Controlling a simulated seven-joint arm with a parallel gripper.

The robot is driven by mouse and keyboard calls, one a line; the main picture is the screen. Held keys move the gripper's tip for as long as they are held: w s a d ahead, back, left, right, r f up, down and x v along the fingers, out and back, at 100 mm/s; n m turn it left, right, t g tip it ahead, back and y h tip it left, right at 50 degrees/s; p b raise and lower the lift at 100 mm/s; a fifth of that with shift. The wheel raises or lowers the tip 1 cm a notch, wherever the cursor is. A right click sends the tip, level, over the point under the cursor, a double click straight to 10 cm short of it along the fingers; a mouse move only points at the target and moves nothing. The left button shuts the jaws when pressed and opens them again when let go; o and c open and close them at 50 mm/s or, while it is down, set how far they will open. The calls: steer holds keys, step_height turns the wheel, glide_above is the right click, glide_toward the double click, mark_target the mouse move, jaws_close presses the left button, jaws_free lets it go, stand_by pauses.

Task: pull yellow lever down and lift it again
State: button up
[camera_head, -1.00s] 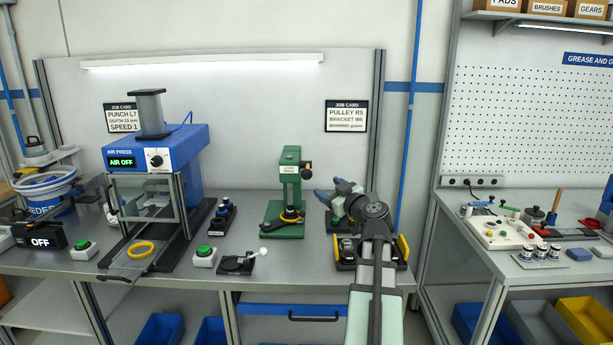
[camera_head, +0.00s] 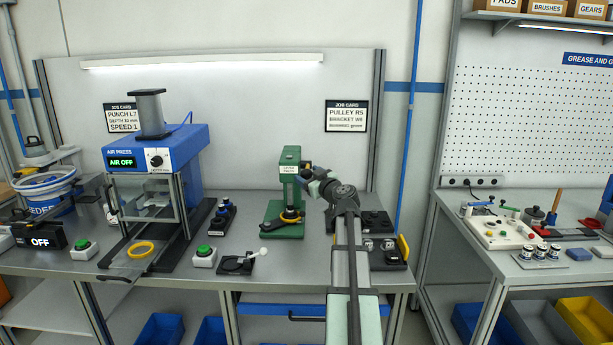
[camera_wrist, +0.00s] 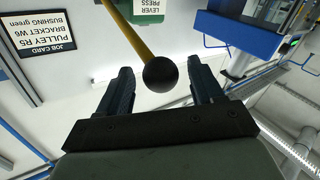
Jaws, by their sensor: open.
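My gripper (camera_wrist: 161,65) is open, with one dark finger on each side of the knob. Gaps show between the knob and both fingers, so I see no grip. In the head view my gripper (camera_head: 309,175) is at the right side of the press head, and it largely hides the lever.
The blue air press (camera_head: 158,158) stands to the left on the bench. A green button box (camera_head: 204,256) and a small black fixture (camera_head: 236,264) are in front. A black tray with parts (camera_head: 390,256) is to the right, under my arm.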

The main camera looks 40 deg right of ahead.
steer(key=shift+x, duration=0.8)
steer(key=shift+c, duration=0.5)
steer(key=shift+a, duration=0.15)
jaws_close()
